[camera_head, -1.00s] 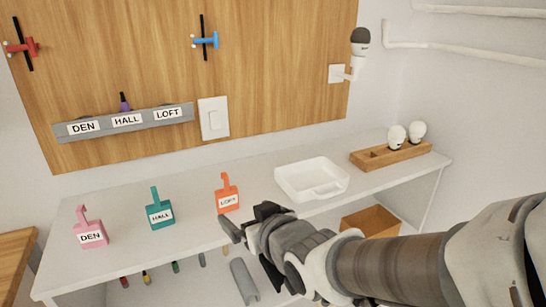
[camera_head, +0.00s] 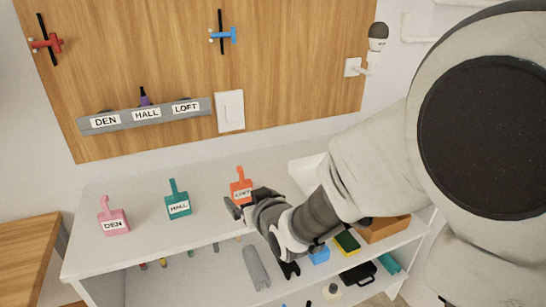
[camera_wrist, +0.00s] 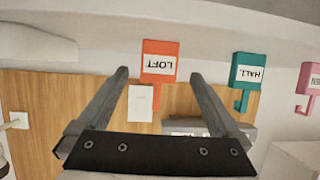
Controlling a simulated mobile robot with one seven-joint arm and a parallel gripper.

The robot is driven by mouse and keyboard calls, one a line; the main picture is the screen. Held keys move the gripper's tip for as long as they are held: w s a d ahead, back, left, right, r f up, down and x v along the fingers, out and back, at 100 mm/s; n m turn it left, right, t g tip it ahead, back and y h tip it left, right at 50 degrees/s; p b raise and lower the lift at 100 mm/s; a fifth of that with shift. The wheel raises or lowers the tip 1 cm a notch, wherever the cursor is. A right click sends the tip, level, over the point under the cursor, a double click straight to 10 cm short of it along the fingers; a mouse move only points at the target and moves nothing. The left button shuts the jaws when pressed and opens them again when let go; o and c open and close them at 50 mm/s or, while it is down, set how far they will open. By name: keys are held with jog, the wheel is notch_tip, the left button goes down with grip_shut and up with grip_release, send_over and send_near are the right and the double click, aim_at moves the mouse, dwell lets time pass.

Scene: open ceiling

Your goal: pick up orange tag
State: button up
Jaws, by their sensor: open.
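The orange tag (camera_head: 241,188) is labelled LOFT and stands on the white shelf top, right of the teal HALL tag (camera_head: 178,203) and the pink DEN tag (camera_head: 112,220). My gripper (camera_head: 243,203) is open just in front of the orange tag and overlaps its lower edge in the head view. In the wrist view the orange tag (camera_wrist: 160,60) appears upside down, ahead of and between the two open fingers (camera_wrist: 158,80). I cannot tell whether the fingers touch it. Nothing is held.
A white tray (camera_head: 303,172) lies right of the orange tag, partly hidden by my arm. A grey labelled rail (camera_head: 145,116) and a light switch (camera_head: 230,110) are on the wall panel. The lower shelf holds a blue block, a sponge (camera_head: 347,242) and other items.

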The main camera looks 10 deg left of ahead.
aim_at(243, 193)
jog(key=shift+x, duration=2.65)
jog(key=shift+f, duration=0.1)
jog(key=shift+s+d, duration=0.1)
jog(key=c, duration=1.4)
